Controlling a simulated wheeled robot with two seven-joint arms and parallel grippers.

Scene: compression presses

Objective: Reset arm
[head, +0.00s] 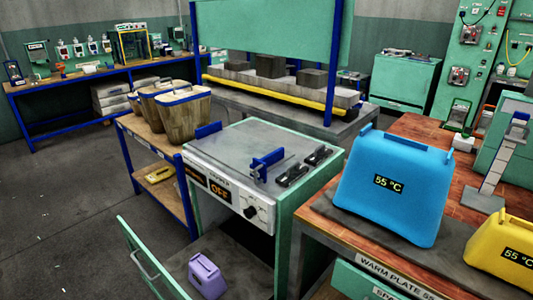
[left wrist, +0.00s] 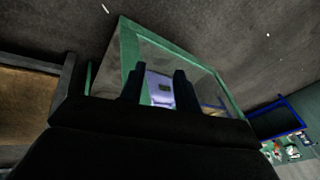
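My left gripper (left wrist: 159,78) shows in the left wrist view as two dark fingers with a gap between them. A small purple bag-shaped object (left wrist: 160,90) appears beyond the gap, inside a green frame (left wrist: 126,55); no contact with the fingers shows. In the head view the purple object (head: 207,277) sits upright on a dark surface low in front of the press machine (head: 205,190), beside an open green door or drawer front (head: 147,262). The machine's display reads "OFF". Neither of my arms shows in the head view, and my right gripper is out of sight.
A blue 55 °C block (head: 392,215) and a yellow one (head: 500,250) stand on the warm plate (head: 345,225) at right. Wooden baskets (head: 182,108) stand on a side table at left. A workbench (head: 95,80) lines the back wall. The left floor is mostly clear.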

